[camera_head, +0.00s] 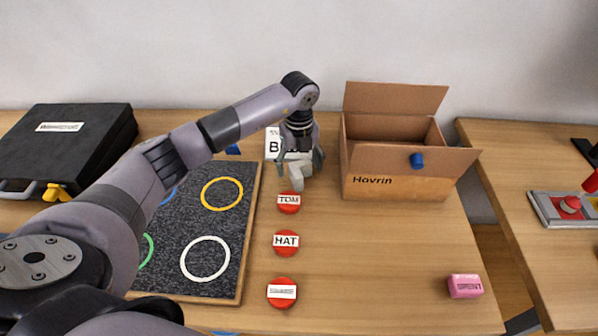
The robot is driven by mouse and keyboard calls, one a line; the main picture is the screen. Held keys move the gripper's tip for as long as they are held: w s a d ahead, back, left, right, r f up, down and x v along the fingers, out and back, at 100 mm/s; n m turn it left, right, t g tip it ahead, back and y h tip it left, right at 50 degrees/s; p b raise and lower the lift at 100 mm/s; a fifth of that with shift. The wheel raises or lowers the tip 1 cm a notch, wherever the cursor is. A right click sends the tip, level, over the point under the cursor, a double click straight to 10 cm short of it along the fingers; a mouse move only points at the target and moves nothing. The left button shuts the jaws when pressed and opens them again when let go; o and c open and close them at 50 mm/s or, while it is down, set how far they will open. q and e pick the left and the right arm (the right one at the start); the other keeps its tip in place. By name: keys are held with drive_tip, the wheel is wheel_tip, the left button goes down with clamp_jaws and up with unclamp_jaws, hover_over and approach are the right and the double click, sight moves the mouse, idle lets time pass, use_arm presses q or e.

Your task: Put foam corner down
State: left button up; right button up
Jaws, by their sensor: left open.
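The pale grey-white foam corner (297,178) is an angular block on the wooden table, between the dark board and the cardboard box. My left gripper (300,165) reaches down over it from the far side. Its jaws are open, with the fingers on either side of the block's upper part. The gripper hides some of the block, and I cannot tell whether the fingers touch it. My right gripper is not in view.
An open cardboard box (395,187) stands just right of the gripper. A white lettered card (272,143) is behind it. Red discs with labels, such as TOM (289,203), line the table in front. A speckled board with coloured rings (232,225) lies left. The table's front right is mostly clear around a pink block (465,286).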

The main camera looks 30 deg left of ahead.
use_arm(q)
drive_tip(key=c, duration=0.9)
drive_tip(key=shift+r, duration=0.15)
drive_tip(key=shift+c, duration=0.2)
